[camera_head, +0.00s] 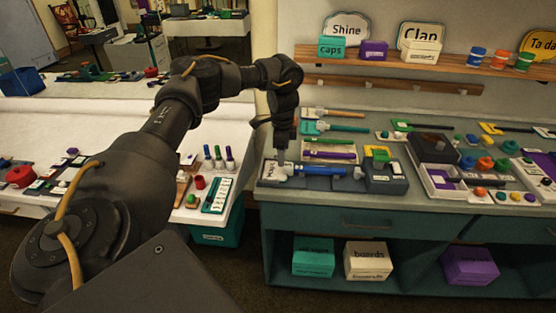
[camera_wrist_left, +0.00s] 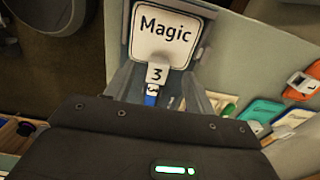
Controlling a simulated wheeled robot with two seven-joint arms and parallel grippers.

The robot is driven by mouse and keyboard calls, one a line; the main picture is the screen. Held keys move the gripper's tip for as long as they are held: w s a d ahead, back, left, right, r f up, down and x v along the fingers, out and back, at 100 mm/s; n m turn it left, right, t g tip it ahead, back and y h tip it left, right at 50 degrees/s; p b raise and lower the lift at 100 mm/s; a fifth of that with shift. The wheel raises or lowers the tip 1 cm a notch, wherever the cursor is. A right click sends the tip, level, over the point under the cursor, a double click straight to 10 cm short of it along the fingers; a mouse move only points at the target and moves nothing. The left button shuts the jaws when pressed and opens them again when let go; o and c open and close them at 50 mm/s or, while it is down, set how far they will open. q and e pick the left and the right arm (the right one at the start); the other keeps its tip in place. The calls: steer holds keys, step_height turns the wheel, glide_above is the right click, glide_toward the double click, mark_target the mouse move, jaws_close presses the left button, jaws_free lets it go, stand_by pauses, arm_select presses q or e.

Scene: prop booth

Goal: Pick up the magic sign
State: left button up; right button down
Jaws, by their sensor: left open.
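The magic sign (camera_wrist_left: 162,38) is a white plate with rounded corners reading "Magic", with a tag "3" below it and a blue handle. In the head view its blue handle (camera_head: 322,170) lies along the front of the right counter, and my gripper partly hides the plate end. My left gripper (camera_head: 281,156) points down over the sign near its plate end. In the left wrist view the grey fingers stand apart on either side of the tag and handle. I cannot tell whether they touch it. My right gripper is not in view.
A dark block with a yellow-green piece (camera_head: 379,155) stands right of the handle. The counter (camera_head: 370,216) holds many small props. A shelf (camera_head: 450,67) with boxes is above. Another white table stands left.

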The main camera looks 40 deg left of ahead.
mark_target(278, 168)
arm_select(q)
steer(key=shift+f, duration=0.25)
steer(key=f, duration=0.1)
steer(key=f+p, duration=0.2)
steer(key=shift+w+d+f, duration=0.2)
steer(key=shift+d+f, duration=0.05)
steer(key=shift+f, duration=0.6)
steer(key=c, duration=1)
steer(key=shift+c, duration=0.2)
steer(key=shift+r, duration=0.1)
